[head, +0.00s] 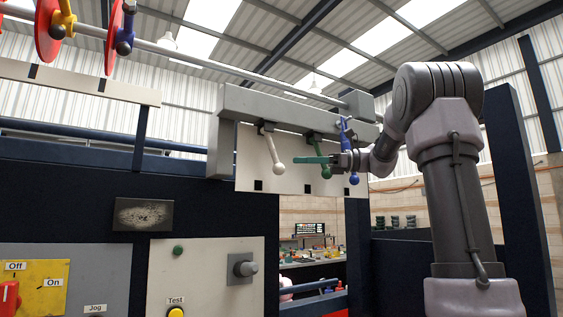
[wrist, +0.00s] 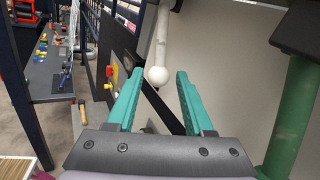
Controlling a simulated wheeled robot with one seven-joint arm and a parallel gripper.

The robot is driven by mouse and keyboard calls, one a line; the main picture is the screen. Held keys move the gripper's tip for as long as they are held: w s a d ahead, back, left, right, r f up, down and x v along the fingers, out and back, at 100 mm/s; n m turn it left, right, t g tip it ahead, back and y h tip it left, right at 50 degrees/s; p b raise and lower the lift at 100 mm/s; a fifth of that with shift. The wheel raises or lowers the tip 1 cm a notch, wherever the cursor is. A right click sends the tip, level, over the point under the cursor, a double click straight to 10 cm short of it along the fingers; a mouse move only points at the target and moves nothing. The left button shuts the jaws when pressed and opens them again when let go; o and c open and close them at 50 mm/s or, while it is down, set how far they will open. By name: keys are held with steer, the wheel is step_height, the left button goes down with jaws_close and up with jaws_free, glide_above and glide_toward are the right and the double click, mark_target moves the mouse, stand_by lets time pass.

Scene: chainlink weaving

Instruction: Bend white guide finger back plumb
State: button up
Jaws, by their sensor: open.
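The white guide finger (head: 272,149) hangs from the grey beam and slants, its round tip low and to the right. In the wrist view the white finger (wrist: 163,42) hangs down with its ball end showing between and just beyond my fingertips. My gripper (head: 296,160) has teal fingers, is open and empty, and points left toward the ball with a small gap in the head view. In the wrist view my gripper (wrist: 159,73) has one jaw on each side of the ball, neither visibly touching it.
A green guide finger (head: 321,155) and a blue guide finger (head: 347,150) hang to the right, close to my gripper. The green finger (wrist: 290,120) stands at the right of the wrist view. A pale plate (head: 255,165) lies behind the fingers. The grey beam (head: 270,106) runs above.

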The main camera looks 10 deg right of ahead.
mark_target(272, 151)
steer(key=shift+x, duration=3.15)
steer(key=shift+c, duration=0.4)
jaws_close()
steer(key=shift+f, duration=0.1)
